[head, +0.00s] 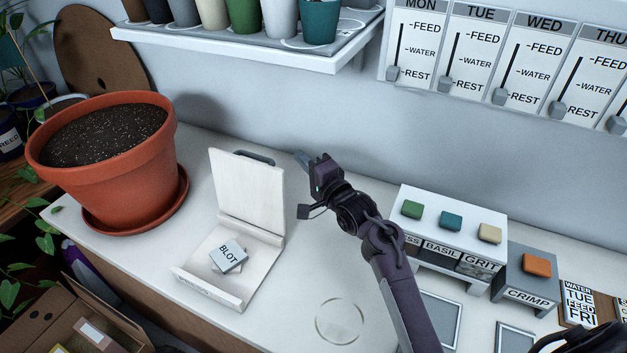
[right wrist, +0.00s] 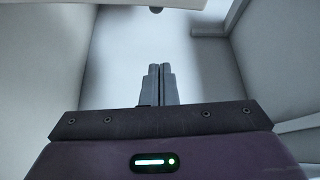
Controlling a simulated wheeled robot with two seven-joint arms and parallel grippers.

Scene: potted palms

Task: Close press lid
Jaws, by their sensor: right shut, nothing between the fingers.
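The press is a white hinged board on the table. Its lid (head: 246,190) stands upright with a dark handle (head: 254,157) on its top edge. Its base (head: 191,277) lies flat in front, bearing a small block marked BLOT (head: 229,256) on another flat piece. My right gripper (head: 301,156) is just right of the lid's top and looks apart from it in the head view. Its fingers (right wrist: 161,84) are together and empty in the right wrist view, with pale surfaces around them. My left gripper is not in view.
A terracotta pot (head: 105,165) with soil stands left of the press. A shelf (head: 250,45) of small pots hangs above. A white dispenser (head: 450,240) and grey CRIMP box (head: 528,277) stand right. A cardboard box (head: 130,315) is at lower left. A clear circle-marked spot (head: 339,321) lies in front.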

